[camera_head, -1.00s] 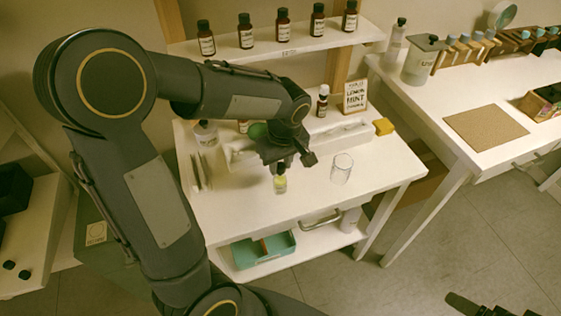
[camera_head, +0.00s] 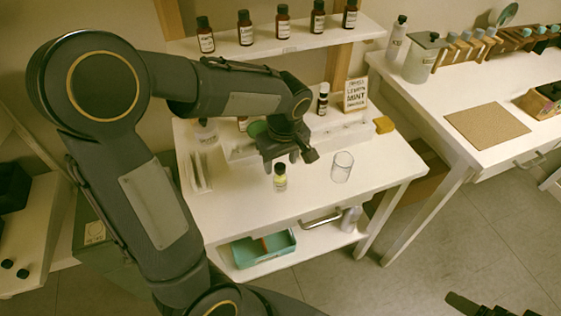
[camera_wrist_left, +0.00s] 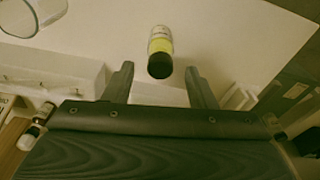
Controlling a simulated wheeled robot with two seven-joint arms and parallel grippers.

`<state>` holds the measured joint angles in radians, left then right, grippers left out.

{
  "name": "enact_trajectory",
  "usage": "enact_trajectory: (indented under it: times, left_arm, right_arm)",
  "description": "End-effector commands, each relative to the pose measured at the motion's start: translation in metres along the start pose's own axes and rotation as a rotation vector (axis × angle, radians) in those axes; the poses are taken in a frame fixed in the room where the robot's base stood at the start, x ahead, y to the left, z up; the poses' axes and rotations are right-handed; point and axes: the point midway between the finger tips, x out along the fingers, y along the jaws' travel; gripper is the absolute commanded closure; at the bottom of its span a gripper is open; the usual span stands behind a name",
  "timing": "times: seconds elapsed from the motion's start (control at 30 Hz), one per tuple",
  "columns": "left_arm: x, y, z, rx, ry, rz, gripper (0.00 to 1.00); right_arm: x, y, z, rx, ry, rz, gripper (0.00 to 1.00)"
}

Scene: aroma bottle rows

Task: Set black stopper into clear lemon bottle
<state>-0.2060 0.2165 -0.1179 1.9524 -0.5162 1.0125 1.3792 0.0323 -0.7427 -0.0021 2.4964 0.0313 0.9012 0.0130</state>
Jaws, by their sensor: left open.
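The small clear lemon bottle (camera_head: 280,184) with yellowish liquid stands upright on the white table. The black stopper (camera_head: 280,169) sits on its top; how deep it is seated I cannot tell. In the left wrist view the bottle (camera_wrist_left: 160,42) shows with the black stopper (camera_wrist_left: 160,67) nearest the camera, in line with the gap between the fingers. My left gripper (camera_head: 281,159) is open and empty just above and behind the stopper; its spread fingers also show in the left wrist view (camera_wrist_left: 160,72). A dark part of my right gripper (camera_head: 468,303) shows at the lower right edge.
An empty glass beaker (camera_head: 342,167) stands right of the bottle. Behind are a white rack (camera_head: 335,134), a yellow block (camera_head: 384,125) and a lemon mint card (camera_head: 356,95). Several brown bottles line the shelf (camera_head: 270,48) above. The table's front is clear.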

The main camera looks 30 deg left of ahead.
Motion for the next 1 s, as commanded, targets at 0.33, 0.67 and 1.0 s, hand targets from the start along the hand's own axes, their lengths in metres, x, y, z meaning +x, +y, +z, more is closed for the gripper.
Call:
enact_trajectory:
  times: [0.33,0.67,1.0]
  left_arm:
    - [-0.057,0.0,0.0,0.0,0.001,0.003,0.49]
    - [-0.064,0.0,0.0,0.001,0.0,0.0,0.49]
    - [-0.065,-0.002,0.001,0.005,-0.003,0.005,0.49]
  right_arm:
    - [-0.003,-0.002,-0.002,0.0,0.0,0.0,0.15]
    - [-0.003,-0.002,-0.002,0.0,0.0,0.0,0.15]
    - [-0.004,-0.002,-0.002,0.0,0.0,0.0,0.15]
